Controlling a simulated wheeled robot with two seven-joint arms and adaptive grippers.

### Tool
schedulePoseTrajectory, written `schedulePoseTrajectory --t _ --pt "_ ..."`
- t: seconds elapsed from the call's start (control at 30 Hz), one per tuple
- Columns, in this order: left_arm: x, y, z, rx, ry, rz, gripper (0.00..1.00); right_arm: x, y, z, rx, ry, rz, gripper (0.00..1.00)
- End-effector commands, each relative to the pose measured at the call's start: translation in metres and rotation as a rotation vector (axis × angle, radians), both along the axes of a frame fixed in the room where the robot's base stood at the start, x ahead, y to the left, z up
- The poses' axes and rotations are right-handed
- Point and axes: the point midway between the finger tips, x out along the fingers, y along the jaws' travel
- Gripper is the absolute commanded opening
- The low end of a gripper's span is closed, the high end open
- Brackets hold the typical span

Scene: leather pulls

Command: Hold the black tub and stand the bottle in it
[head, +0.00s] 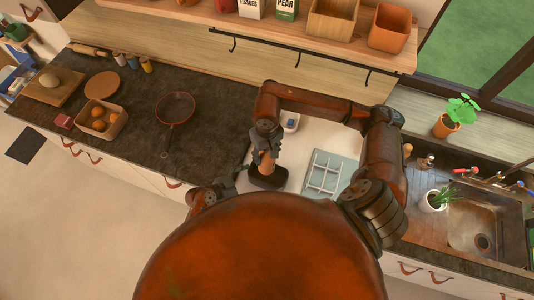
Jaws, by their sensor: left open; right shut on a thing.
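The black tub (268,180) stands on the white worktop in the middle of the head view. My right gripper (266,152) is above it, shut on the orange-brown bottle (267,164). The bottle is about upright, its lower end over or inside the tub. I cannot tell whether it touches the tub floor. My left gripper (240,176) is open at the left side of the tub, low down. Its fingers are small and partly hidden, so I cannot see if one touches the tub wall.
A pale blue divided tray (326,174) lies right of the tub. A frying pan (175,108) and a box of orange round things (101,119) stand on the dark counter. A plant pot (434,200) stands by the sink (474,228).

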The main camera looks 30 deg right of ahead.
Motion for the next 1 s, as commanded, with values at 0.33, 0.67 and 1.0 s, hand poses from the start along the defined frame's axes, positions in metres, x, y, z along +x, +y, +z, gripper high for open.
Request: schedulePoseTrajectory --t 0.33,0.67,1.0 --pt "0.0 -0.04 -0.022 0.001 0.002 -0.001 0.92 0.0 0.0 0.0 0.0 0.0 0.0 0.04" --pt "-0.001 -0.051 -0.029 0.001 0.0 -0.001 0.92 0.0 0.0 0.0 0.0 0.0 0.0 0.04" --pt "-0.001 -0.051 -0.029 0.001 0.001 0.0 0.83 0.0 0.0 0.0 0.0 0.0 0.0 0.04"
